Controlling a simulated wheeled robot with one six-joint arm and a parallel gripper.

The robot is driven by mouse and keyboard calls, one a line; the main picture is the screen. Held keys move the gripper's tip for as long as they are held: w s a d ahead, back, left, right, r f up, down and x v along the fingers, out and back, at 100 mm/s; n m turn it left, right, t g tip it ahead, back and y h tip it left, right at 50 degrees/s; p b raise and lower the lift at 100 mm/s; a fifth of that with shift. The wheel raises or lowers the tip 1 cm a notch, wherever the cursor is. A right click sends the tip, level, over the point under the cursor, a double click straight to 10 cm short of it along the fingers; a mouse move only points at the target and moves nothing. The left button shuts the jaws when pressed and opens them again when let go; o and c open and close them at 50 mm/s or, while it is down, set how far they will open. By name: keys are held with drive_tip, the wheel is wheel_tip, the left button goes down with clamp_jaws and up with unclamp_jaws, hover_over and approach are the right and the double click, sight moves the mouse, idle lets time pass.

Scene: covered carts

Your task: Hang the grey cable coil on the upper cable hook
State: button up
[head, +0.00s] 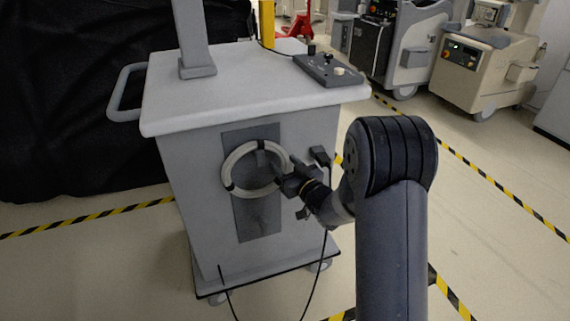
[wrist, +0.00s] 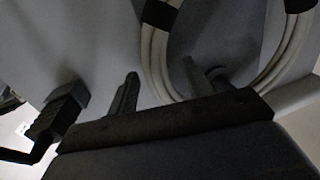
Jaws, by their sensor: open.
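The grey cable coil (head: 235,153), a pale ring with black bands, is upright against the dark panel on the cart's front face. The upper cable hook (head: 261,157) shows inside the top of the ring, and the coil's upper rim appears to rest over it. My gripper (head: 283,178) is at the ring's right side. In the wrist view, my gripper (wrist: 160,72) is open, with a strand of the coil (wrist: 155,62) running between its two fingers. Whether either finger touches the coil cannot be told.
The cart (head: 185,185) has a control box (head: 328,70) on top and a side handle (head: 122,95). A black connector (head: 320,156) sits right of my gripper, with a cable hanging below. Striped floor tape surrounds the cart. Other carts (head: 478,75) stand at the back right.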

drive_tip(key=v, duration=1)
drive_tip(key=x, duration=1.1)
drive_tip(key=shift+r, duration=0.2)
drive_tip(key=shift+s+d+r+p, duration=0.1)
drive_tip(key=shift+s+r+p, duration=0.3)
drive_tip(key=shift+p, duration=0.35)
drive_tip(key=shift+w, duration=0.1)
